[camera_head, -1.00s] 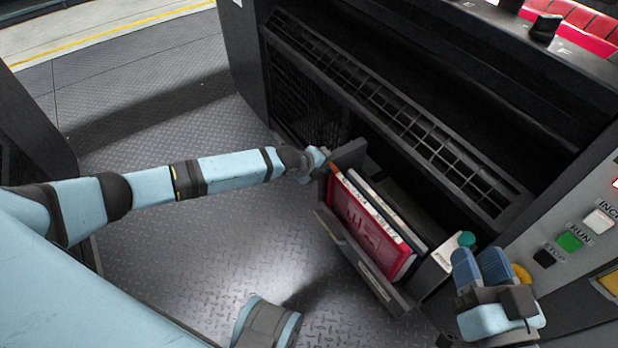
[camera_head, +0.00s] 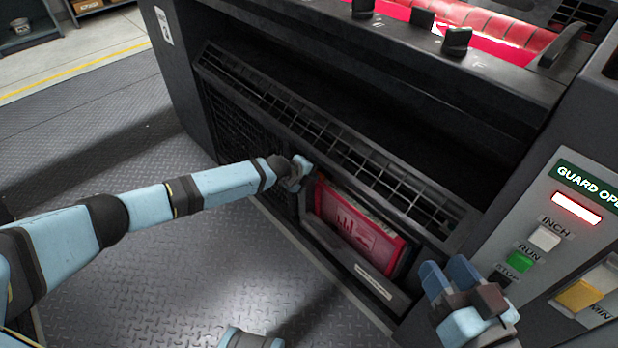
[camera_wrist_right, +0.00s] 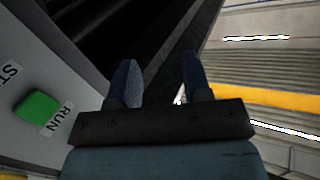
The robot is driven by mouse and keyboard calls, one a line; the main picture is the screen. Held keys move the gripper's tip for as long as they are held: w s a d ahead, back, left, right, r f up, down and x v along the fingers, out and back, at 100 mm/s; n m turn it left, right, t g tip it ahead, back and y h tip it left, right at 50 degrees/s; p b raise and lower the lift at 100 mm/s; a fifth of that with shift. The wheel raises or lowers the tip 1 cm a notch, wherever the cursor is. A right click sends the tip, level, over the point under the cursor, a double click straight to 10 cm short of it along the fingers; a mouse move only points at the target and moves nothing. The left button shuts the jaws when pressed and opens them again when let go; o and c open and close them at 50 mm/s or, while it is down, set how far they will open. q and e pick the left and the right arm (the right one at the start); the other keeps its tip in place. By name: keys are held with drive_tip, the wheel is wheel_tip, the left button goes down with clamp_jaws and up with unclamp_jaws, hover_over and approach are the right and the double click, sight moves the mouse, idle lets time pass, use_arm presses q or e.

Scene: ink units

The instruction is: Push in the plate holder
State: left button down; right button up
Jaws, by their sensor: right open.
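The plate holder (camera_head: 335,245) is a dark grey drawer low in the front of the machine, with a pale label on its front rail. It sits mostly within its opening in the head view. A red plate (camera_head: 362,238) stands in it, with a pale edge behind it. My left gripper (camera_head: 302,172) is at the holder's upper left end; whether it touches is unclear, and its jaws are too small to read. My right gripper (camera_head: 448,268) is open and empty, right of the holder and apart from it. Its two blue fingers also show in the right wrist view (camera_wrist_right: 158,75).
A slatted guard (camera_head: 340,150) runs above the holder. A control panel with a green RUN button (camera_head: 519,262) and a lit red lamp (camera_head: 577,208) stands at the right. The metal floor (camera_head: 190,270) in front of the machine is clear.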

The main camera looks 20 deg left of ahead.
use_arm(q)
drive_tip(key=shift+w+d, duration=0.25)
drive_tip(key=shift+w, duration=0.15)
use_arm(e)
drive_tip(key=shift+w+d+f, duration=0.2)
drive_tip(key=shift+d, duration=0.05)
drive_tip(key=shift+f, duration=0.1)
